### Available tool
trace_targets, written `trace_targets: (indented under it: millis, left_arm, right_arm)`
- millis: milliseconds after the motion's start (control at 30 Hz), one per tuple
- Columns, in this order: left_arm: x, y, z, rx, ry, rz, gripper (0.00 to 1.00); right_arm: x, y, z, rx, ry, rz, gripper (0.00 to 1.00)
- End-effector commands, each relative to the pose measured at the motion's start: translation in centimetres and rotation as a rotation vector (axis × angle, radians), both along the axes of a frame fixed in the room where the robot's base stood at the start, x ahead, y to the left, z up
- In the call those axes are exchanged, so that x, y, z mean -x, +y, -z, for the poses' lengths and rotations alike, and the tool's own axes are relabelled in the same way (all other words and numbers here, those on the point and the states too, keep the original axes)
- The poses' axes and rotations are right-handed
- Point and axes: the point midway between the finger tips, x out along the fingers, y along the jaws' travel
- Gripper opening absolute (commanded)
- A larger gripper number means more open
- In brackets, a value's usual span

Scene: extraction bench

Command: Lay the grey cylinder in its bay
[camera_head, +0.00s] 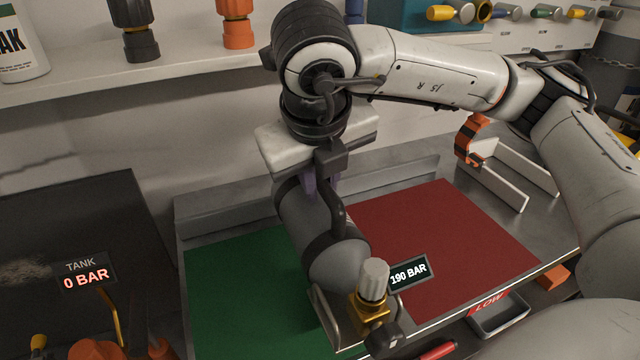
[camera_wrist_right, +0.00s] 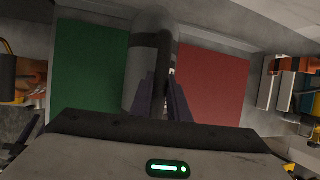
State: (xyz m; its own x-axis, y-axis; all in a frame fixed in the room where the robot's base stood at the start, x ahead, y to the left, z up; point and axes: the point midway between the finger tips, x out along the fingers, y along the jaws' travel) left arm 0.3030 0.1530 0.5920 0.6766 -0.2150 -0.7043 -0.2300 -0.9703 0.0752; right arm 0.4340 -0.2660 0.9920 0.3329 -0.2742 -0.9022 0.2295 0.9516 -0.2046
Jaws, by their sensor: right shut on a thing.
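The grey cylinder (camera_head: 335,262) has a dark band, a black bar along its side and a brass valve (camera_head: 372,305) with a grey knob at its near end. A label by the valve reads 190 BAR. My right gripper (camera_head: 322,188) is shut on the cylinder; its purple fingers show at the black bar in the right wrist view (camera_wrist_right: 160,98). The cylinder (camera_wrist_right: 143,60) lies over the line between the green mat (camera_head: 235,290) and the red mat (camera_head: 455,230). I cannot tell whether it touches the bench. My left gripper is not in view.
A white rack (camera_head: 505,180) with an orange clip stands right of the red mat. A grey tray (camera_head: 500,318) marked LOW sits at the front right. A dark unit labelled TANK 0 BAR (camera_head: 85,272) is at left. A shelf (camera_head: 190,62) runs behind. Both mats have bare room.

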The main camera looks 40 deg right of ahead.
Motion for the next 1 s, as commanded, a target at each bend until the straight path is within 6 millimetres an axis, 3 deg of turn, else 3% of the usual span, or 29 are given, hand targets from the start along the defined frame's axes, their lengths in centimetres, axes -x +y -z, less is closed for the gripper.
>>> trace_targets:
  millis: [433, 1000]
  left_arm:
    - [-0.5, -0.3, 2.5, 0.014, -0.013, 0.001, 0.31]
    - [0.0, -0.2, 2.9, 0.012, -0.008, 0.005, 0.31]
  right_arm:
    - [-0.2, 0.0, 2.8, -0.002, -0.012, 0.001, 0.0]
    - [-0.2, 0.0, 3.2, -0.002, -0.013, 0.002, 0.0]
